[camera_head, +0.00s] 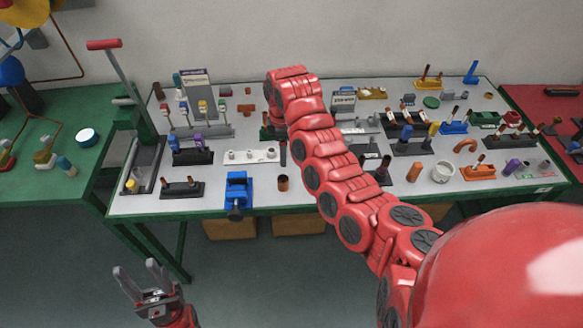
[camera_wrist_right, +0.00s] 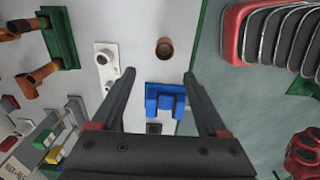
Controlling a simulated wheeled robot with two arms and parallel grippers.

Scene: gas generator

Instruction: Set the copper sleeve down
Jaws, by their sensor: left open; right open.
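A short copper sleeve (camera_head: 283,183) stands upright on the grey tabletop (camera_head: 330,205) near its front edge, right of a blue vise (camera_head: 237,190). In the right wrist view the sleeve (camera_wrist_right: 165,48) is seen from above as an open ring, just beyond the fingertips, with nothing touching it. My right gripper (camera_wrist_right: 158,76) is open and empty above the table, with the blue vise (camera_wrist_right: 165,100) showing between its fingers. In the head view the right gripper is largely hidden by my arm. My left gripper (camera_head: 137,267) is open and empty, in front of the table and below its top.
A white fixture plate (camera_head: 250,155) lies behind the sleeve. A black stand with copper pieces (camera_head: 182,188) is to the left. Several stands and parts crowd the table's right side, with a white mortar-like cup (camera_head: 443,172). Bare tabletop surrounds the sleeve.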

